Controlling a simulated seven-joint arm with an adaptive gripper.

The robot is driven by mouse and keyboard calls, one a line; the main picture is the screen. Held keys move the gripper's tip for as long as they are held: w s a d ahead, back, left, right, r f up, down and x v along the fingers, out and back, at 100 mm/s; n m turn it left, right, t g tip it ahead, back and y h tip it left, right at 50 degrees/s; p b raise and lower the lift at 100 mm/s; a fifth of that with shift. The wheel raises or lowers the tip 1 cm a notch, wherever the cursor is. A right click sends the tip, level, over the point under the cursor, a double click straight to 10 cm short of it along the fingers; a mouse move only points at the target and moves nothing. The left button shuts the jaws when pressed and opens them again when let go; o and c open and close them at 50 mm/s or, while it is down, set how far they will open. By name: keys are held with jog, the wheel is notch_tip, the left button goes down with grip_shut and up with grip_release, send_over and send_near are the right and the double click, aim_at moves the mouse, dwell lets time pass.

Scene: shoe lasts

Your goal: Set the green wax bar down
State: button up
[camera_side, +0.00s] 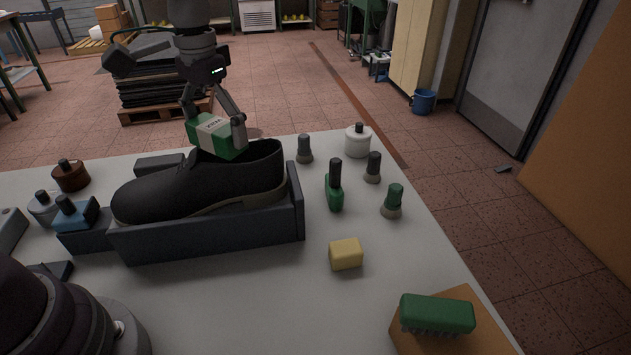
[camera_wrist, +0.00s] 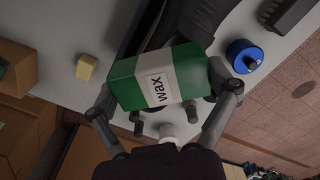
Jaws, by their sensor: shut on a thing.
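The green wax bar (camera_side: 216,137) has a white band with dark lettering. My gripper (camera_side: 215,122) is shut on it and holds it above the heel end of the black shoe (camera_side: 205,183), near the table's far edge. In the wrist view the wax bar (camera_wrist: 160,77) sits between both fingers of my gripper (camera_wrist: 165,98), and the "WAX" label faces the camera. In the side view the bar overlaps the shoe's opening; I cannot tell whether they touch.
The shoe lies in a dark grey tray (camera_side: 215,236) on the pale table (camera_side: 260,300). To its right stand several small bottles and daubers, a white jar (camera_side: 358,141) and a yellow block (camera_side: 345,254). A green brush (camera_side: 437,313) lies on a brown block at the front right. The table's front middle is clear.

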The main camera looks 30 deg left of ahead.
jog(key=s+d+f+m, duration=0.3)
jog(key=d+f+m, duration=0.15)
jog(key=d, duration=0.65)
jog(key=m, duration=0.5)
send_over(290, 338)
notch_tip(290, 338, down, 3)
notch_tip(290, 338, down, 10)
jog(key=shift+r, duration=0.2)
jog(key=shift+f, duration=0.15)
jog(key=o, duration=1)
